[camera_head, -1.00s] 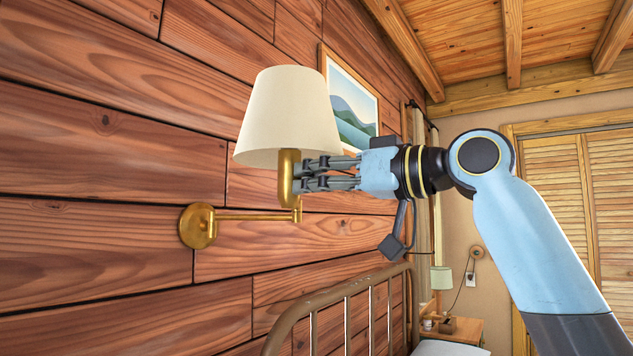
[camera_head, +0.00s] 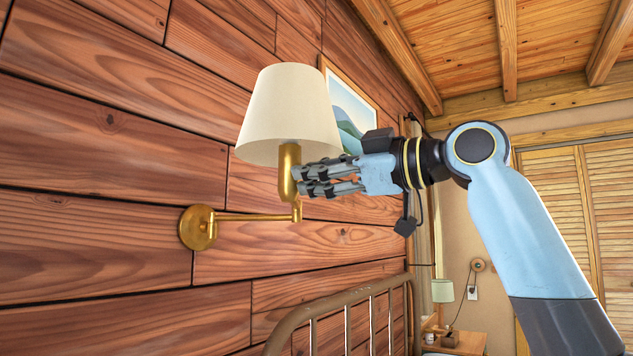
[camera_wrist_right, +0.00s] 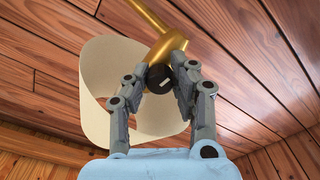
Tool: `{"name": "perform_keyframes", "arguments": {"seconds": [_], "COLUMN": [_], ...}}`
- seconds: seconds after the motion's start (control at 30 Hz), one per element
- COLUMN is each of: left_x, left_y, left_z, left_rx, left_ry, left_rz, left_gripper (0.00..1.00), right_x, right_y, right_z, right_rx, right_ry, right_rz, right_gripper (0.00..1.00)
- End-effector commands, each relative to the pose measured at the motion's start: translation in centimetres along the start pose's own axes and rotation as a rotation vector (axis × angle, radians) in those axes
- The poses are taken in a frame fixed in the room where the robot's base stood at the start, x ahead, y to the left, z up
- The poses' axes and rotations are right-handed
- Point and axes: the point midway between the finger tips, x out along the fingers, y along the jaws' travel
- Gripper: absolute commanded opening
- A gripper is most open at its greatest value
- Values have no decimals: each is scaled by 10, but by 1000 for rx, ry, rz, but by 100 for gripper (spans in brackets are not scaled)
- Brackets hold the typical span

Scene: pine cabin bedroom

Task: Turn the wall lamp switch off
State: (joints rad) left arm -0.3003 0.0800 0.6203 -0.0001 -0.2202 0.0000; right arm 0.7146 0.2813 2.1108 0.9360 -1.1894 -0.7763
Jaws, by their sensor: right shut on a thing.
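The wall lamp has a cream shade (camera_head: 290,112), a brass body (camera_head: 288,172) and a brass arm (camera_head: 255,217) running to a round wall plate (camera_head: 197,228). My right gripper (camera_head: 303,182) reaches in from the right, its fingertips at the brass body below the shade. In the right wrist view, the fingertips (camera_wrist_right: 158,78) are shut on a dark round switch knob (camera_wrist_right: 156,79) with a pale mark, at the end of the brass body (camera_wrist_right: 168,42). The fingers hide the knob in the head view. The shade shows no clear glow. My left gripper is out of view.
The plank wall (camera_head: 100,195) is close behind the lamp. A framed picture (camera_head: 350,105) hangs behind the gripper. A metal bed rail (camera_head: 345,298) stands below. A small green lamp (camera_head: 442,291) and nightstand (camera_head: 465,342) are farther back.

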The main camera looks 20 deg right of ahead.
Motion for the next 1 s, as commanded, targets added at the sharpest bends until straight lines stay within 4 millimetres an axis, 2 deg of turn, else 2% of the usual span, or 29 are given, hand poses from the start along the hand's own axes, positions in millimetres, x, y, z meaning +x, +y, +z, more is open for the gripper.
{"name": "perform_keyframes", "arguments": {"seconds": [0.3, 0.83, 0.87, 1.0], "left_x": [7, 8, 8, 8], "left_y": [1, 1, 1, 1], "left_z": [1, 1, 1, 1], "left_rx": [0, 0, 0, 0], "left_ry": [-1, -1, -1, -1], "left_rz": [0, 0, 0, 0], "left_gripper": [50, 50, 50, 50], "right_x": [0, 0, 0, 0], "right_y": [-1, -1, -1, 0], "right_z": [1, 1, 1, 1], "right_rx": [-116, -137, -137, -137], "right_ry": [2, 2, 2, 3], "right_rz": [-3, -4, -4, -3], "right_gripper": [0, 0, 26, 44]}}
